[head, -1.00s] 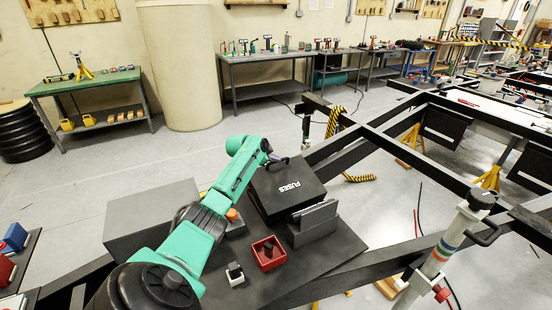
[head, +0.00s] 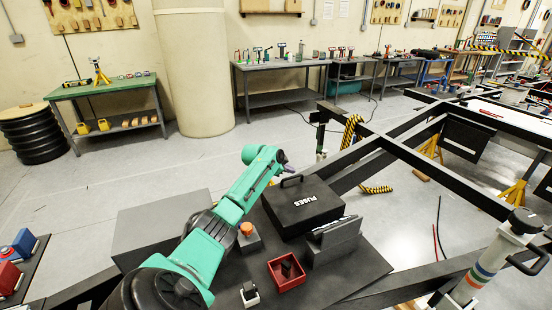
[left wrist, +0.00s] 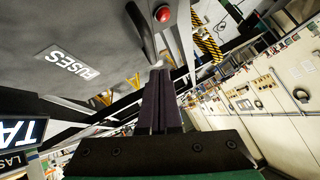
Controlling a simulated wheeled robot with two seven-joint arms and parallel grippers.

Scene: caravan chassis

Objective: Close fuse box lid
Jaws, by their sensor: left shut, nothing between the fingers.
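The black fuse box lid (head: 303,197), marked FUSES and with a handle at its back edge, appears lowered over its box. I cannot tell whether it sits fully flush. My left gripper (head: 284,160) is shut and empty, just beyond the lid's back left edge, near the handle. In the left wrist view, the lid's labelled face (left wrist: 68,62) fills the upper left. The shut fingers (left wrist: 158,78) point up the picture close to the dark handle (left wrist: 140,32); contact is unclear. My right gripper is not in view.
A red tray (head: 287,272) with a dark part, a grey holder (head: 335,240) and an orange-topped block (head: 247,236) stand close around the box. A large grey block (head: 155,228) lies left. Black chassis beams (head: 370,150) run behind and right.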

